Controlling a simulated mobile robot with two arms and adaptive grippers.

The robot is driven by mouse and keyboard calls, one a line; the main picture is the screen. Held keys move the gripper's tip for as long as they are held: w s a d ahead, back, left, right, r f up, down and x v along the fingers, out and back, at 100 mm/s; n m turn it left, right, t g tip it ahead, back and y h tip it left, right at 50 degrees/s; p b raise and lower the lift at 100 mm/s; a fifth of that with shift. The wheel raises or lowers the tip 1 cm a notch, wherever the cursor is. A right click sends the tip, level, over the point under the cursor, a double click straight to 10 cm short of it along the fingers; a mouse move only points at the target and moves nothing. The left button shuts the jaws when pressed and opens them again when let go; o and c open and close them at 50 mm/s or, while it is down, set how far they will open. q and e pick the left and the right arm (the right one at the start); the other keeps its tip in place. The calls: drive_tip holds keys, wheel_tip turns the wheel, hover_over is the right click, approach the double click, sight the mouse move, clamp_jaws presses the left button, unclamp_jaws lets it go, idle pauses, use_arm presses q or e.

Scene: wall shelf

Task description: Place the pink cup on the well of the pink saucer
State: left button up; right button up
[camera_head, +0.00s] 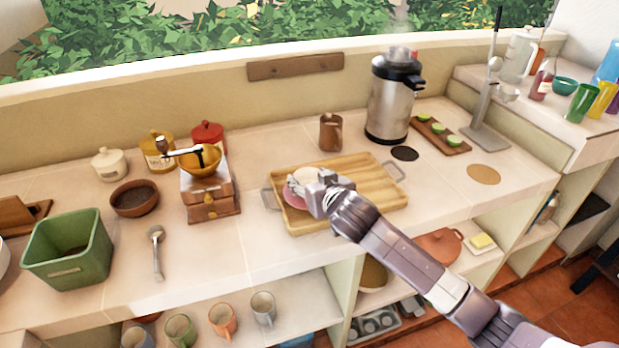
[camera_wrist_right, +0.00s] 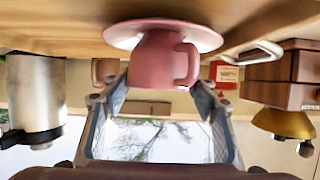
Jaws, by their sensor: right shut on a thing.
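The pink cup (camera_wrist_right: 160,62) shows large in the right wrist view, which is upside down, with its handle to the right. Its base is at the pink saucer (camera_wrist_right: 122,36), over the middle of it; whether it fully rests there I cannot tell. My right gripper (camera_wrist_right: 160,92) has a finger on each side of the cup and is shut on it. In the head view my right gripper (camera_head: 318,190) is over the left part of the wooden tray (camera_head: 350,190) and hides most of the cup. The pink saucer (camera_head: 290,198) shows at its left. My left gripper is not in view.
A brown mug (camera_head: 331,132) stands behind the tray, and a steel urn (camera_head: 390,100) is at the back right. A wooden coffee grinder (camera_head: 210,192) stands left of the tray. The tray's right part is bare.

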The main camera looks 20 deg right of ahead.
drive_tip(key=o, duration=0.8)
drive_tip(key=shift+f, duration=0.1)
drive_tip(key=o, duration=0.4)
drive_tip(key=shift+o, duration=0.2)
drive_tip(key=shift+r, duration=0.3)
drive_tip(key=shift+s, duration=0.35)
drive_tip(key=v, duration=1.1)
drive_tip(key=shift+b, duration=0.45)
drive_tip(key=shift+s, duration=0.15)
